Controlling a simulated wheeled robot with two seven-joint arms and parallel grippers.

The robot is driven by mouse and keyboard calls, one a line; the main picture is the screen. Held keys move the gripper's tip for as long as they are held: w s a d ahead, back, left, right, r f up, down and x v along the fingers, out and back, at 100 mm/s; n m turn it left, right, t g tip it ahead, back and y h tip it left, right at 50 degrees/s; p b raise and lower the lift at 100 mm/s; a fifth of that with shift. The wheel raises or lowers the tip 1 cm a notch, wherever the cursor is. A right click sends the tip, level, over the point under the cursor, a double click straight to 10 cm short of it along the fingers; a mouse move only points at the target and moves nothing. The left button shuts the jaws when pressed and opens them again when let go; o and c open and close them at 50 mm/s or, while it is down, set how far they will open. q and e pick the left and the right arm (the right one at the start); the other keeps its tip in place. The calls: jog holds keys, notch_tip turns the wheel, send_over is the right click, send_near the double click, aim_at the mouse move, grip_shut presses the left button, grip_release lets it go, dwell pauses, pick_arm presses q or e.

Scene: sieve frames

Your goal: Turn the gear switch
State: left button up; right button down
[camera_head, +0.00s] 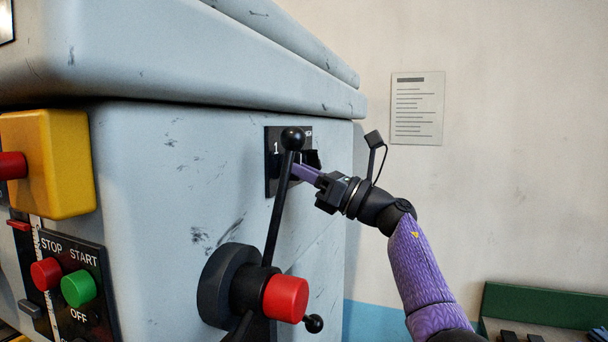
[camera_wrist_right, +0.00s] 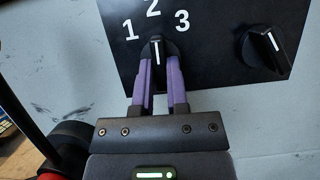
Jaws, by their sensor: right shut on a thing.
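The gear switch (camera_wrist_right: 156,48) is a black knob with a white pointer line on a black panel (camera_wrist_right: 215,75) marked 1, 2 and 3. The line points up toward the 2. My right gripper (camera_wrist_right: 159,62) has its two purple fingers shut on the knob, one on each side. In the head view the panel (camera_head: 271,185) is on the side of the grey machine, and my right gripper (camera_head: 300,171) reaches it from the right. The knob itself is hidden there behind the lever and the fingers. My left gripper is not in view.
A black lever (camera_head: 277,215) with a ball top and red hub (camera_head: 286,298) stands in front of the panel. A second black knob (camera_wrist_right: 265,52) sits right of the gear switch. STOP and START buttons (camera_head: 78,287) are at lower left.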

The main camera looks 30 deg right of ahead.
jog(key=shift+f+n, duration=0.15)
jog(key=shift+n, duration=0.25)
jog(key=c, duration=0.6)
grip_release()
jog(key=shift+c, duration=0.2)
jog(key=b+v, duration=0.5)
jog(key=v, duration=0.4)
jog(key=shift+s+d, duration=0.25)
jog(key=shift+d, duration=0.05)
